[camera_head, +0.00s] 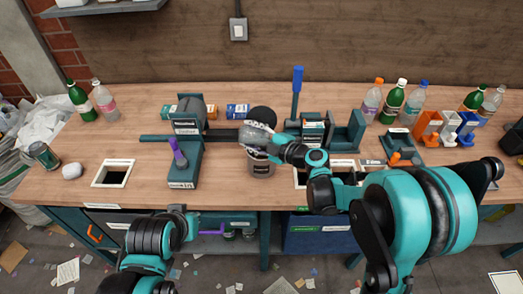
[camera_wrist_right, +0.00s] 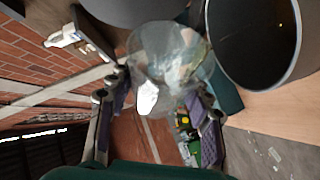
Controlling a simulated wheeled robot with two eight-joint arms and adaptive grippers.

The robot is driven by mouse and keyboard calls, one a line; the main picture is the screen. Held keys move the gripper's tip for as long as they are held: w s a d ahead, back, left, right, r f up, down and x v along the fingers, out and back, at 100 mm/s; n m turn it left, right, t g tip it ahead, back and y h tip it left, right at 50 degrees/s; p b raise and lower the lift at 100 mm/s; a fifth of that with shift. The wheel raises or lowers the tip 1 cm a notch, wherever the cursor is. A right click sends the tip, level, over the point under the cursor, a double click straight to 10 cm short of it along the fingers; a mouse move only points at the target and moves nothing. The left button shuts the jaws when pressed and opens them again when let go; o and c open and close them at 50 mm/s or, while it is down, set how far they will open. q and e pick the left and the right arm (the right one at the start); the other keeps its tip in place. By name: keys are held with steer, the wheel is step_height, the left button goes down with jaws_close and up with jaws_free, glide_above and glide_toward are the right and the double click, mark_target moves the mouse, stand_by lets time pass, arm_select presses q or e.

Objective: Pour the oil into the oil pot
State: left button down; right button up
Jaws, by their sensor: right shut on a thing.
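My right gripper (camera_head: 262,143) is shut on a clear, crumpled-looking container (camera_head: 255,131), which I take to hold the oil. It also shows between the purple-padded fingers in the wrist view (camera_wrist_right: 165,62). It is tilted over or beside the mouth of a grey labelled pot (camera_head: 262,170), likely the oil pot. In the wrist view the pot (camera_wrist_right: 298,60) has a round rim and a dark inside, close beside the container. I cannot see any liquid stream.
A black round object (camera_head: 262,116) stands behind the pot. A grey-green press (camera_head: 187,150) is to the left, and a green stand (camera_head: 345,135) to the right. A square opening (camera_head: 113,173) is cut in the table. Several bottles stand at the back right.

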mark_target(267, 135)
steer(key=d+m+y+b, duration=0.1)
steer(key=m+t+b, duration=0.1)
steer(key=b, duration=0.1)
steer(key=shift+w+d+r+m+y, duration=0.2)
steer(key=shift+d+r+m+y, duration=0.1)
steer(key=shift+d+y, duration=0.1)
steer(key=shift+w+d+r+m+t+y, duration=0.1)
steer(key=shift+d+r+m+t+y, duration=0.15)
steer(key=shift+m, duration=0.25)
steer(key=shift+w+d+m+t+y, duration=0.1)
steer(key=shift+d+m+t+y, duration=0.25)
steer(key=shift+d+m+t, duration=0.35)
steer(key=shift+a, duration=0.25)
